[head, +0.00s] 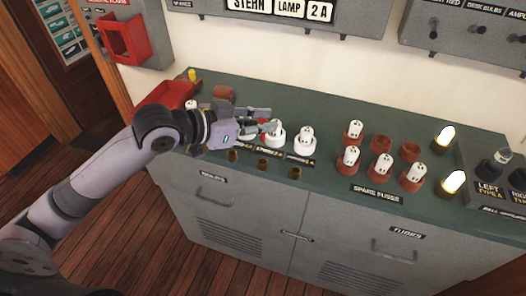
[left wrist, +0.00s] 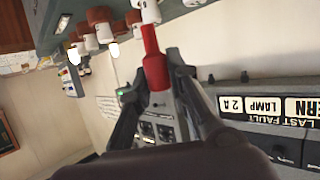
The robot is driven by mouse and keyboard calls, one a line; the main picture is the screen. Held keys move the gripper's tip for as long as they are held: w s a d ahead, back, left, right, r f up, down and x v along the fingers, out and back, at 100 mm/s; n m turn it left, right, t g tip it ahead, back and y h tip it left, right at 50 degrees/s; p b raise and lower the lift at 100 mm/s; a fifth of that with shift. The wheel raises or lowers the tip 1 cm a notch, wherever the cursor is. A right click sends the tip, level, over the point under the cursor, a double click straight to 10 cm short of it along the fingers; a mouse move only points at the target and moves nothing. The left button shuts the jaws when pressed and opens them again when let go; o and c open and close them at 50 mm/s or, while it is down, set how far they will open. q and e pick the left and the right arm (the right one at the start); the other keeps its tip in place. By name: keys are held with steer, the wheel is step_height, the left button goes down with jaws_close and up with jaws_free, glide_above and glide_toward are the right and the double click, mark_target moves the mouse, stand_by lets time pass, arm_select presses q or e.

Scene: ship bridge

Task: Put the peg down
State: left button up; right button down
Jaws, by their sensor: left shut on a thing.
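My left gripper (head: 264,129) is low over the green-topped cabinet, left of the middle of the head view. It is shut on a red peg, which shows best in the left wrist view (left wrist: 154,65) between the two fingers. In the head view only a small red bit shows at the fingers. The peg's far end points toward a white fuse (left wrist: 149,10), close to it; I cannot tell whether they touch. In the head view a white fuse (head: 276,128) stands right beside the fingertips. My right gripper is not in view.
Another white fuse (head: 306,136) stands to the right, then several spare fuses in brown sockets (head: 381,144), two of them empty. Lit bulbs (head: 446,136) stand farther right. Brass holes (head: 262,164) line the front edge.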

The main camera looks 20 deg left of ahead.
arm_select(q)
step_height(320, 180, down, 9)
steer(key=shift+r, duration=0.15)
stand_by(0.4)
steer(key=shift+f, duration=0.3)
steer(key=o, duration=0.7)
steer(key=shift+o, duration=0.2)
